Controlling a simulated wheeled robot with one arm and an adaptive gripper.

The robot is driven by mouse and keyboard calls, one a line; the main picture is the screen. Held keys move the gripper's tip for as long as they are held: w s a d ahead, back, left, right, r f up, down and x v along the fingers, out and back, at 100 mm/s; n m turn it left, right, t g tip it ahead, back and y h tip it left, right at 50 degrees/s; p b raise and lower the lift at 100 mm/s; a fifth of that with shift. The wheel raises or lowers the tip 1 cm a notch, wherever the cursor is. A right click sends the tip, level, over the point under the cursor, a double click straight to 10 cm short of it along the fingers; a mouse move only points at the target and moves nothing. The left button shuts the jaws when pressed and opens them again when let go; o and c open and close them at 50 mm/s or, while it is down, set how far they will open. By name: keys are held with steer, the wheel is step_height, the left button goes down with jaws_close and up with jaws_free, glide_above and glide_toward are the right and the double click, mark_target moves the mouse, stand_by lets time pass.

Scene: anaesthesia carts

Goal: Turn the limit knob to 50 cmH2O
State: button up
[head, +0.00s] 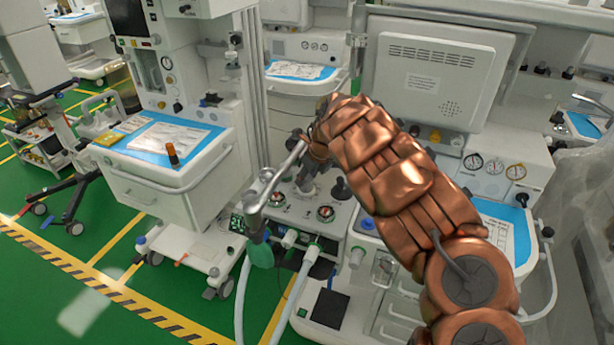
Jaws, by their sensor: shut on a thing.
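My copper arm reaches from the lower right to the anaesthesia cart in the middle. My gripper (306,183) is small and dark at the arm's end, pointing down at the cart's breathing-circuit panel (325,228). It is shut on what appears to be the limit knob, which its fingers mostly hide. The knob's scale and setting cannot be read from here.
A metal bag arm (270,188) with a green bag (261,252) stands close left of my gripper. Pale hoses (303,270) hang in front. A white monitor back (436,78) is behind my arm.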

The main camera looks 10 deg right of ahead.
steer(key=shift+m, duration=0.4)
steer(key=o, duration=1.1)
steer(key=shift+o, duration=0.2)
steer(key=v, duration=1.2)
steer(key=shift+s+a, duration=0.1)
